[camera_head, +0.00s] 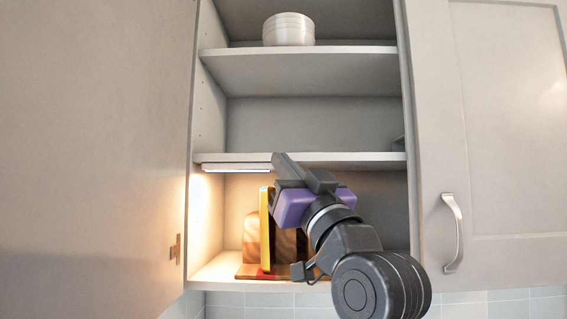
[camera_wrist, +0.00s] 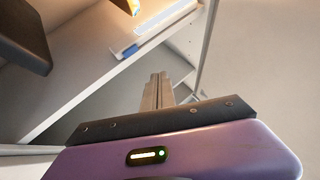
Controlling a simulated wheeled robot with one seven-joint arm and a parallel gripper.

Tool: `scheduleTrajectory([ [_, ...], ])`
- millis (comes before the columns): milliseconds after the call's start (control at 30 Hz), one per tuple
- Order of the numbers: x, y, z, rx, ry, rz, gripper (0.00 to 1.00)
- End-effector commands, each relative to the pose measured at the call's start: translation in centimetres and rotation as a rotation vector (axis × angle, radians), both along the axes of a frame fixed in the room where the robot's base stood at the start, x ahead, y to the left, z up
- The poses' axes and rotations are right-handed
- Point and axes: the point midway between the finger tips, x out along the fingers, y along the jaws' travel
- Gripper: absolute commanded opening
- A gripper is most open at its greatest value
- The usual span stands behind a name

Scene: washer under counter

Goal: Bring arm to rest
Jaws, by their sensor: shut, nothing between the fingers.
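My gripper (camera_head: 281,163) is in front of the open wall cabinet, level with its lower shelf board. Its purple body is just below that board in the head view. In the wrist view my gripper (camera_wrist: 160,80) has its fingers together with nothing between them. My arm comes up from the lower right. It hides part of the lowest compartment.
The cabinet's left door (camera_head: 95,150) stands open; the right door (camera_head: 505,130) with its handle (camera_head: 454,232) looks shut. White bowls (camera_head: 289,30) stand on the top shelf. A yellow item (camera_head: 265,230) and wooden boards (camera_head: 252,236) stand in the lowest compartment. The middle shelf looks mostly empty.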

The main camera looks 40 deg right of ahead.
Motion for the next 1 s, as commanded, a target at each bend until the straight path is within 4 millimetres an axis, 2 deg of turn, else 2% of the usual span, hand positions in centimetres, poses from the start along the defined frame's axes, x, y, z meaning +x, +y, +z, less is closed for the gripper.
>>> scheduleTrajectory([
  [567,-0.1,0.0,0.0,0.002,-0.003,0.002,0.0],
  [667,-0.6,0.0,0.7,0.002,-0.037,0.001,0.0],
  [800,-2.6,0.1,2.7,-0.008,-0.153,-0.008,0.0],
  [867,-3.1,0.3,2.3,-0.011,-0.192,-0.01,0.0],
  [1000,-3.0,0.7,-0.6,-0.014,-0.216,-0.011,0.0],
])
